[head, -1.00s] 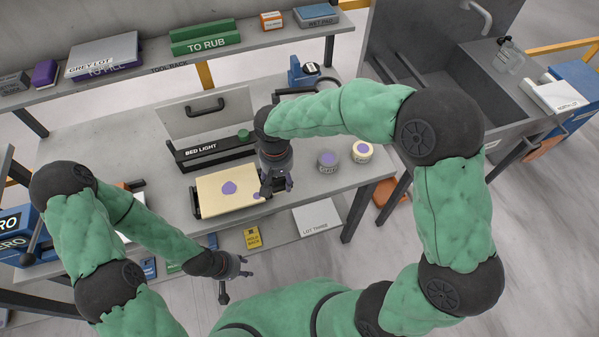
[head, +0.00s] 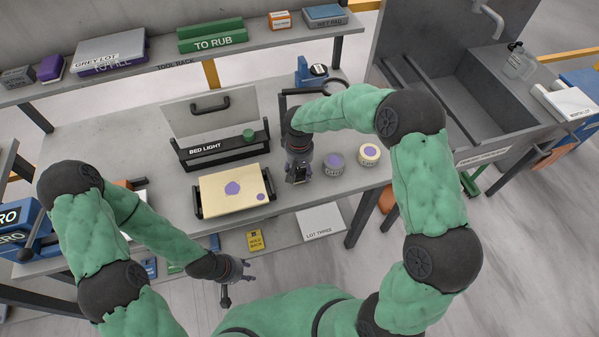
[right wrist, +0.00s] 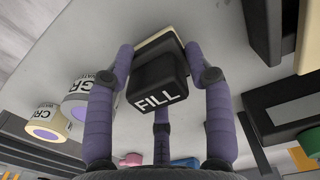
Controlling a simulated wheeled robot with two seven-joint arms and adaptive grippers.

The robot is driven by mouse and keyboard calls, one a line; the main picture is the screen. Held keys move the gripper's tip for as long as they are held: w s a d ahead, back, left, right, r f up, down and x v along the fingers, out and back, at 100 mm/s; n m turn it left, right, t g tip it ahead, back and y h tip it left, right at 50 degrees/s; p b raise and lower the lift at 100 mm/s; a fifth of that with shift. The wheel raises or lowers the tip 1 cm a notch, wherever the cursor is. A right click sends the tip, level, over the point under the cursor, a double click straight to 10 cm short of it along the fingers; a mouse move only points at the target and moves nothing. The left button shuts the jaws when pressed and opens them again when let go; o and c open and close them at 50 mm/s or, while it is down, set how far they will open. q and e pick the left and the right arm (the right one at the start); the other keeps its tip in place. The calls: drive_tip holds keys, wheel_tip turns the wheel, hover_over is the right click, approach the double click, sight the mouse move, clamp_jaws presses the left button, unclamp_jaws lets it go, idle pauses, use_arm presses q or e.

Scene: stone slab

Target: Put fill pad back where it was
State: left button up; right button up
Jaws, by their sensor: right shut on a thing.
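The fill pad (right wrist: 157,85) is a dark block lettered FILL with a pale layer at its far side. It sits between the fingers of my right gripper (right wrist: 160,65) in the right wrist view. In the head view my right gripper (head: 298,178) is over the bench, right of the cream slab (head: 235,195) with purple patches and left of the two round tins; the pad is mostly hidden there. My left gripper (head: 232,286) hangs in front of the bench, away from the slab. Its fingers look spread with nothing between them.
Two tins with purple marks, one grey (head: 333,165) and one cream (head: 369,156), stand right of my right gripper. The BED LIGHT bar (head: 210,152) is behind the slab. The rear tool rack (head: 160,62) holds a green TO RUB block (head: 212,39) and a WET PAD block (head: 325,15).

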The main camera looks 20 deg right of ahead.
drive_tip(key=shift+f, duration=0.5)
drive_tip(key=shift+f, duration=0.1)
drive_tip(key=o, duration=1.1)
drive_tip(key=shift+f, duration=0.1)
drive_tip(key=shift+r, duration=0.25)
wheel_tip(320, 180, up, 12)
drive_tip(key=shift+f+p, duration=0.1)
drive_tip(key=shift+p, duration=0.9)
